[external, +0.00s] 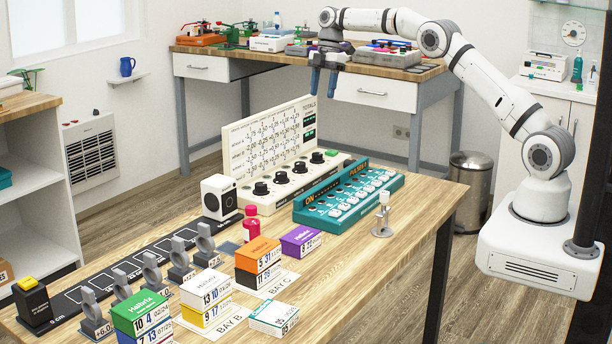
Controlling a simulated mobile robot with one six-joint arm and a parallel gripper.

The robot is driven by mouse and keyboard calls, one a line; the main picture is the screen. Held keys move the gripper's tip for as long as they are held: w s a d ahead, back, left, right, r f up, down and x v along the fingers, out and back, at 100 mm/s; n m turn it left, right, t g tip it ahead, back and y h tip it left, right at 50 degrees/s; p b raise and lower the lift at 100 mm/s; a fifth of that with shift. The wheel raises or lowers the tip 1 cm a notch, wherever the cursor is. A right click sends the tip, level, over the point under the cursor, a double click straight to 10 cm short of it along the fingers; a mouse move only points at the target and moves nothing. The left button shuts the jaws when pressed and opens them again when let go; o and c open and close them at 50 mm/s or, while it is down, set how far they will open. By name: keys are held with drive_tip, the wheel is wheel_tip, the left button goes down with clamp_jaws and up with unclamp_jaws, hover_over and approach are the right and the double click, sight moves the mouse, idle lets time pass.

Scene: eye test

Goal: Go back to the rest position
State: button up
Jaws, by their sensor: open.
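My gripper (324,82) hangs fingers-down in the air, high over the far side of the wooden table (405,245). Its two blue-grey fingers are apart, with nothing between them. My white arm arches from its base at the right up and over to the left. In the picture the fingers are just above the white totals panel, apart from everything on the table.
A white panel with knobs (290,184) and a teal switch box (348,194) stand under my gripper. Boxes such as the orange one (258,254), a red bottle (251,223) and grey lens holders (152,272) fill the table's front left. The table's right side is mostly clear.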

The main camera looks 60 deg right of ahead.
drive_tip(key=s+a+r+m+t+h, duration=0.1)
drive_tip(key=s+a+r+m, duration=0.15)
drive_tip(key=s, duration=0.45)
drive_tip(key=s+a+r+m, duration=0.2)
drive_tip(key=s+r+m, duration=0.15)
drive_tip(key=s, duration=0.35)
drive_tip(key=s+a+r+m+t+h, duration=0.1)
drive_tip(key=s+a+r+m, duration=0.2)
drive_tip(key=s, duration=0.5)
drive_tip(key=s+f+m, duration=0.3)
drive_tip(key=s, duration=0.8)
drive_tip(key=s+f+m+t+h, duration=0.1)
drive_tip(key=s+f+m, duration=0.2)
drive_tip(key=s, duration=0.9)
drive_tip(key=shift+a+f+m, duration=0.3)
drive_tip(key=shift+a+f, duration=0.15)
drive_tip(key=shift+f, duration=0.3)
